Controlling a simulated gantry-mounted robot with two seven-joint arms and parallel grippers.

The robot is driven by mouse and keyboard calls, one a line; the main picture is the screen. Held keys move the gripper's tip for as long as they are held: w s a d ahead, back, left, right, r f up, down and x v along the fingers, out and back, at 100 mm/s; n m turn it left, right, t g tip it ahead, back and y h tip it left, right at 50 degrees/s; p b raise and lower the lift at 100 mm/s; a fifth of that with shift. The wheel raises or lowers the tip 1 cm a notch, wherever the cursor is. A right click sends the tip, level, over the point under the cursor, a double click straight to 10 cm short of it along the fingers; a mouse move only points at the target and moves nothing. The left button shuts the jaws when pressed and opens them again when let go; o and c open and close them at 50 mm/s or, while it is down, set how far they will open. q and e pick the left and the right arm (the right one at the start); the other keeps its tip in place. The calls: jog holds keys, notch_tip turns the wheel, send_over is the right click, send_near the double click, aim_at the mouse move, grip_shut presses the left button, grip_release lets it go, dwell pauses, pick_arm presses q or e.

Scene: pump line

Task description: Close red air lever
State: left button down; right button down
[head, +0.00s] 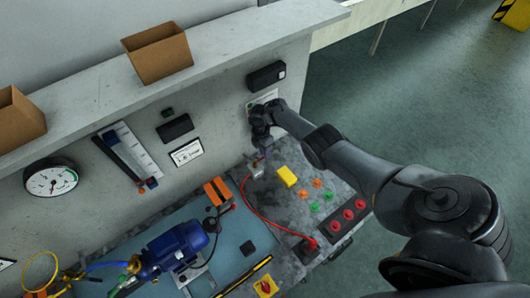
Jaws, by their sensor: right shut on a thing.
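My right gripper (260,152) points down in front of the wall, at the back of the grey work surface. It is shut on a small part at a pale grey fitting (257,170), too small and too covered by the fingers to make out. A red hose (252,209) leaves beside this fitting and curves forward to a red connector (312,243). I cannot make out the red air lever; the gripper and wrist hide the area around the fitting. My left gripper is not in view.
Right of the fitting are a yellow block (287,176), orange and green knobs, and a dark strip with red buttons (348,214). A blue motor pump (178,245) stands at the lower left. A black box (266,76) on the wall is just above my wrist.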

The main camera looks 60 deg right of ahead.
jog(key=shift+f, duration=0.1)
jog(key=c, duration=1.2)
grip_release()
jog(key=shift+r, duration=0.2)
jog(key=s+d+r+p, duration=0.2)
jog(key=s+r+p, duration=0.8)
jog(key=s+p, duration=0.1)
jog(key=shift+s+d+r+p, duration=0.15)
jog(key=shift+d+r+p, duration=0.2)
jog(key=shift+p, duration=0.15)
